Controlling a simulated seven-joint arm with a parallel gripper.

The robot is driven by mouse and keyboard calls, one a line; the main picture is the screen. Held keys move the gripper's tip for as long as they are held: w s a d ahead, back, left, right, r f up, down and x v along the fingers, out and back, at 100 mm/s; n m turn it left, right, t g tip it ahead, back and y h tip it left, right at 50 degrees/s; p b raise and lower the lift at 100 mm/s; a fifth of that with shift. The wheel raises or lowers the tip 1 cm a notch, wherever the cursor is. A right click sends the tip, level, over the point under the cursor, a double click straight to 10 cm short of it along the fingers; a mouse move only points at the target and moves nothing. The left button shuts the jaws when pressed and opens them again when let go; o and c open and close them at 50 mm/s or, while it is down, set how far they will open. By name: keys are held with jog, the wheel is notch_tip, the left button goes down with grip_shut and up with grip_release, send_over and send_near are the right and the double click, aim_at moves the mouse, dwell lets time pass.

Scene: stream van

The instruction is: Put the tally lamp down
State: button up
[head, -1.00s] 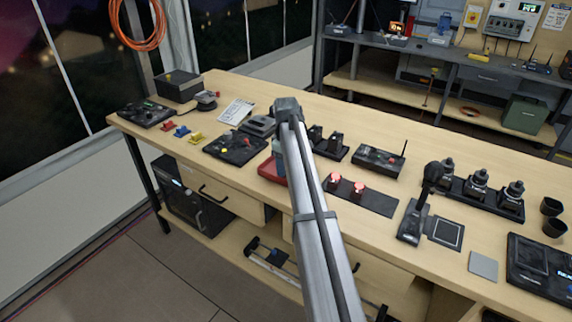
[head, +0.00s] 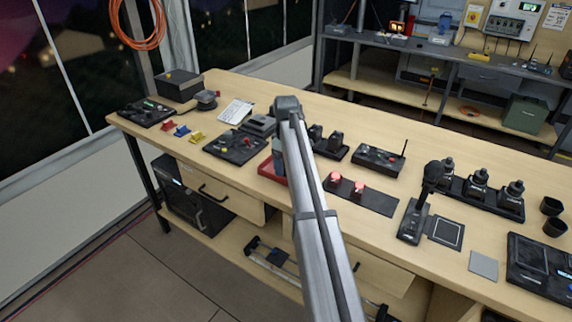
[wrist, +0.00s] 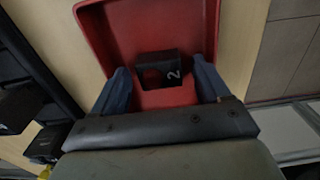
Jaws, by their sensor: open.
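A black block marked with a white 2 (wrist: 158,70), which looks like the tally lamp, sits in the red tray (wrist: 98,22). Part of the block is hidden, and I cannot tell whether the red just below it is lamp or tray. My gripper (wrist: 160,64) is open, with one blue finger on each side of the block; I cannot tell whether they touch it. In the head view the red tray (head: 266,171) lies near the table's front edge, partly hidden by my arm. Two lit red lamps (head: 335,178) (head: 359,187) stand on a dark mat (head: 378,203).
A black control panel (head: 234,148) lies left of the tray. Black devices (head: 330,146) and a box with an antenna (head: 378,160) stand behind and to the right. A microphone (head: 412,220) stands farther right. Bare table shows along the back.

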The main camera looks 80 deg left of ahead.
notch_tip(320, 180, up, 12)
dwell(0.5)
jog(key=shift+f, duration=0.15)
